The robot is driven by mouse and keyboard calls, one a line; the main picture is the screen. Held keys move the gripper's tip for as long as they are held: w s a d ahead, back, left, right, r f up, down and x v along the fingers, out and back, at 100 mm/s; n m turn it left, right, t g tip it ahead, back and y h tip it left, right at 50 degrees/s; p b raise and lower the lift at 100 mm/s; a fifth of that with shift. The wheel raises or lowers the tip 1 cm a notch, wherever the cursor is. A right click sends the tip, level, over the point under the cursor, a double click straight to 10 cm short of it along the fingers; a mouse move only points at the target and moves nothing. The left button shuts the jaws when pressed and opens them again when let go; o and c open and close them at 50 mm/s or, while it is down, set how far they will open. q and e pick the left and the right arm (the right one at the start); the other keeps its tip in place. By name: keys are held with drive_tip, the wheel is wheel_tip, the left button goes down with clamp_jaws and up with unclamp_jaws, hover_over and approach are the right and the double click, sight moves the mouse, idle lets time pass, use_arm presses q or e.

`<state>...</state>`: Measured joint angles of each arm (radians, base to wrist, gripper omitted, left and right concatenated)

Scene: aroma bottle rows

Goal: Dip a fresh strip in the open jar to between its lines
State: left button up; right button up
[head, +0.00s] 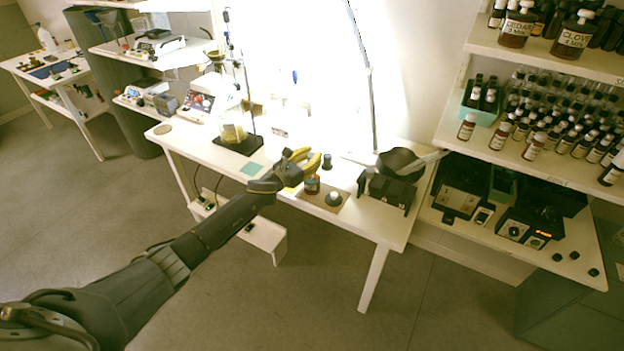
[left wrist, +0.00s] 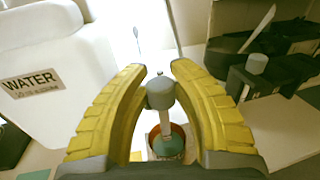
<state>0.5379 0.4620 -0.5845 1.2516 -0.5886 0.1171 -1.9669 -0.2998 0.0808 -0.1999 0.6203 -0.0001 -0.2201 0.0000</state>
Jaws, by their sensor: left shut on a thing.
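My left gripper (head: 308,159) is over the white bench, above the open jar. The jar (head: 312,185) is small and brown with a pale label. In the left wrist view its round reddish rim (left wrist: 181,132) shows below my left gripper (left wrist: 160,76). The yellow fingers are shut on a slim piece with a grey round grip (left wrist: 160,92), taken to be the strip. Its pale stem points down over the jar mouth; I cannot tell how deep it reaches, and no lines can be made out. My right gripper is out of view.
A pale round-topped piece (head: 333,198) stands right of the jar on a brown board (head: 309,203). A black device (head: 390,191) is farther right. A white WATER container (left wrist: 55,105) stands left in the wrist view. The bench front has some clear room.

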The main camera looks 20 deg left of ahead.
use_arm(q)
drive_tip(key=shift+f, duration=0.95)
idle(1.1)
idle(0.8)
drive_tip(key=shift+r, duration=2.95)
drive_tip(key=shift+c, duration=0.2)
